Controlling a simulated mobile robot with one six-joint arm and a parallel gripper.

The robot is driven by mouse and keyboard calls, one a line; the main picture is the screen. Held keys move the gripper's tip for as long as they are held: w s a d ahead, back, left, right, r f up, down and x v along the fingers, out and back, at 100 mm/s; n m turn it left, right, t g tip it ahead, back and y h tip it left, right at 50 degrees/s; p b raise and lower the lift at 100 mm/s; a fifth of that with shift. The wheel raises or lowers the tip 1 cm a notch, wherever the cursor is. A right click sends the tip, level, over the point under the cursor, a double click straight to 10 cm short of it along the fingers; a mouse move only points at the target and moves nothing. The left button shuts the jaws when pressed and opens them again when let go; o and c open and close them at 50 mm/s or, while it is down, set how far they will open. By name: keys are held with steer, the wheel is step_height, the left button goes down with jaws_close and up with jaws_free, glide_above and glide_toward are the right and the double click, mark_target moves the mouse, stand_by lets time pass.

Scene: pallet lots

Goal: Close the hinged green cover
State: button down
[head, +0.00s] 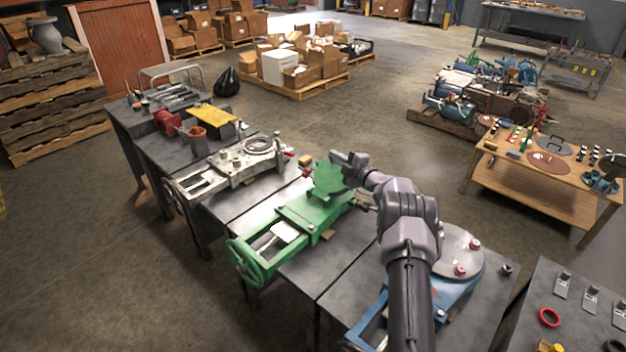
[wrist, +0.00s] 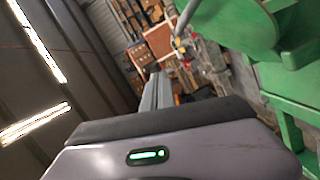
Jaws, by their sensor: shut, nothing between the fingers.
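My gripper (head: 338,160) is beside the cover's upper right edge, shut and empty. I cannot tell whether it touches the cover. In the wrist view, the cover (wrist: 237,18) fills the top right, with the green machine frame (wrist: 292,85) beside it. My gripper (wrist: 158,88) shows as a narrow grey shape left of the cover.
A grey machine (head: 232,166) stands left of the green one. A blue machine (head: 452,262) with a round metal plate is at right, partly behind my arm. A small wooden block (head: 305,160) lies near the cover. A wooden table (head: 480,178) stands farther right, across open floor.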

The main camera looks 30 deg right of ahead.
steer(key=shift+w+d+f+b, duration=0.2)
steer(key=shift+d+f+b, duration=0.15)
steer(key=shift+d, duration=0.3)
steer(key=shift+w+d+f+b, duration=0.2)
steer(key=shift+w+d+b, duration=0.1)
steer(key=shift+d, duration=0.3)
steer(key=shift+w+d+f+b, duration=0.15)
steer(key=shift+d+f+b, duration=0.2)
steer(key=shift+d, duration=0.3)
